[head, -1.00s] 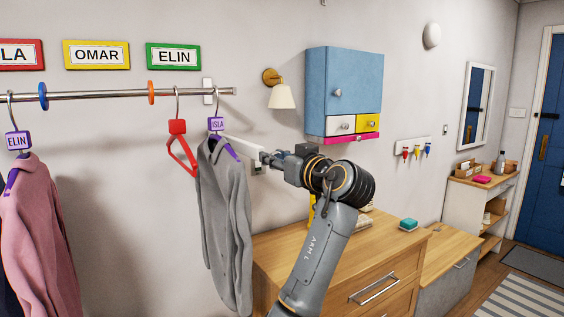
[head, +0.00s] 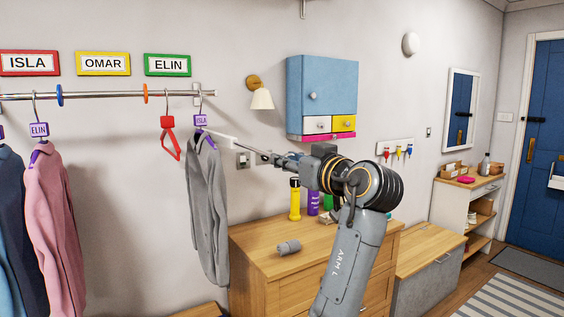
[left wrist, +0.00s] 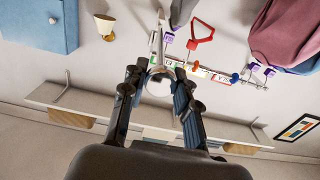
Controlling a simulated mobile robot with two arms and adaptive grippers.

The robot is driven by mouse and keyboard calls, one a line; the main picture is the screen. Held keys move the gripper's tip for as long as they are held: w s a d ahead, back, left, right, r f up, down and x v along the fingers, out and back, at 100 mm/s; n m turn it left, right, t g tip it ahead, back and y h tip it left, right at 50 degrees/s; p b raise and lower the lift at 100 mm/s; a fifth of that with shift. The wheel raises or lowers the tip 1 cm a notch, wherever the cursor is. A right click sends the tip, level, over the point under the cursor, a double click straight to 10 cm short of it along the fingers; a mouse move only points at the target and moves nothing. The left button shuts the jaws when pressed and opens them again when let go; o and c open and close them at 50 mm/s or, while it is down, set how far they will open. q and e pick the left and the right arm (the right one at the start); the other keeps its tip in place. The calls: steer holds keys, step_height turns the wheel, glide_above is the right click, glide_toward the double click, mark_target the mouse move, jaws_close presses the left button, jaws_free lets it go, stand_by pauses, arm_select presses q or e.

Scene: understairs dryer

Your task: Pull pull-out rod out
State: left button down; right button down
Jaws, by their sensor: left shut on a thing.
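The pull-out rod (head: 250,149) is a thin metal rod coming out of a white housing (head: 222,138) on the wall, beside the hung grey garment. A length of bare rod shows between the housing and my left gripper (head: 275,158). In the left wrist view the rod (left wrist: 159,45) runs to a round pale end (left wrist: 158,84) between the two fingers of my left gripper (left wrist: 158,73). The gripper is shut on this end. In the head view its fingers are small and partly hidden by the wrist. My right gripper is not in view.
A grey garment (head: 205,215) and a red hanger (head: 168,140) hang from the rail (head: 100,96) at left. A wooden dresser (head: 262,256) with bottles stands below my arm. A blue wall cabinet (head: 320,80) and a lamp (head: 262,98) are above it.

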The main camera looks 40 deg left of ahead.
arm_select(q)
steer(key=shift+s+d, duration=0.15)
steer(key=shift+d, duration=0.25)
steer(key=c, duration=1)
jaws_free()
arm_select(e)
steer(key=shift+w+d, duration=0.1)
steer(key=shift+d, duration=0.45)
arm_select(q)
steer(key=shift+d, duration=0.15)
steer(key=v, duration=1.2)
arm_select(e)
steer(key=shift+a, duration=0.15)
